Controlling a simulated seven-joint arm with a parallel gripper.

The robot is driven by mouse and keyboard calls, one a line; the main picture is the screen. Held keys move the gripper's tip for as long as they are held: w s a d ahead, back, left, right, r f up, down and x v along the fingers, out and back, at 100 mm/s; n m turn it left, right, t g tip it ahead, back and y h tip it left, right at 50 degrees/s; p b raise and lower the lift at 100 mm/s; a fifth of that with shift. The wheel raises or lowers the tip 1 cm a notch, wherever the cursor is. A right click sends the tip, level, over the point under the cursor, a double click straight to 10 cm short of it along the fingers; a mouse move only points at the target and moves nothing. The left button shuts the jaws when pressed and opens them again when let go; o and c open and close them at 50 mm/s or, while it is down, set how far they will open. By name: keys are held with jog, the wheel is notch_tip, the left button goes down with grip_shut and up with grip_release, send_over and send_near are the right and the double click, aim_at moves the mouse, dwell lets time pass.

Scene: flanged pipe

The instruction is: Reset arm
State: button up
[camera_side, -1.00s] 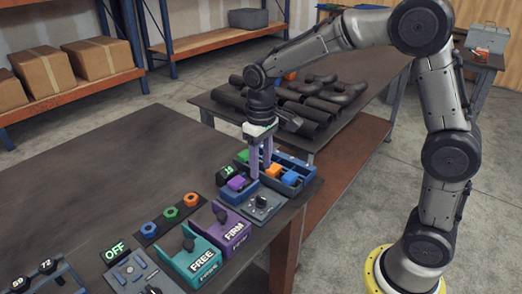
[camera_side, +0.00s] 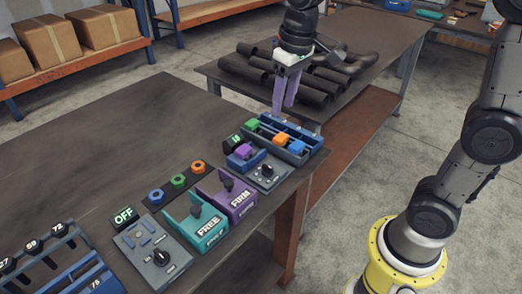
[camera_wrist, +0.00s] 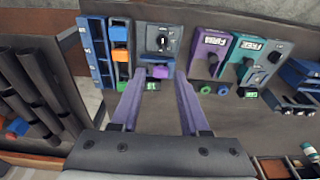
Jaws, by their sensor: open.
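My gripper (camera_side: 283,110) has two long purple fingers. It is open and empty, raised above the far corner of the dark table. A purple block (camera_side: 243,151) sits on a blue stand beside the tray. In the wrist view, the fingers (camera_wrist: 158,78) reach up from below, apart, and the purple block (camera_wrist: 160,72) shows between their tips. The blue tray (camera_wrist: 97,52) is left of them.
A dial box (camera_side: 267,172), the purple FIRM fixture (camera_side: 240,204) and the teal FREE fixture (camera_side: 208,229) line the table's front edge. Hex nuts (camera_side: 178,181) lie behind them. Dark pipes (camera_side: 310,85) lie on the second table. The table's back left is clear.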

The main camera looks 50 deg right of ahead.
jog(key=s+d+r+t, duration=0.1)
jog(key=s+r+t, duration=0.2)
jog(key=s, duration=0.9)
jog(key=s+f, duration=0.5)
jog(key=s, duration=0.1)
jog(key=shift+s+d+f+t, duration=0.15)
jog(key=shift+f+t, duration=0.05)
jog(key=shift+t, duration=0.2)
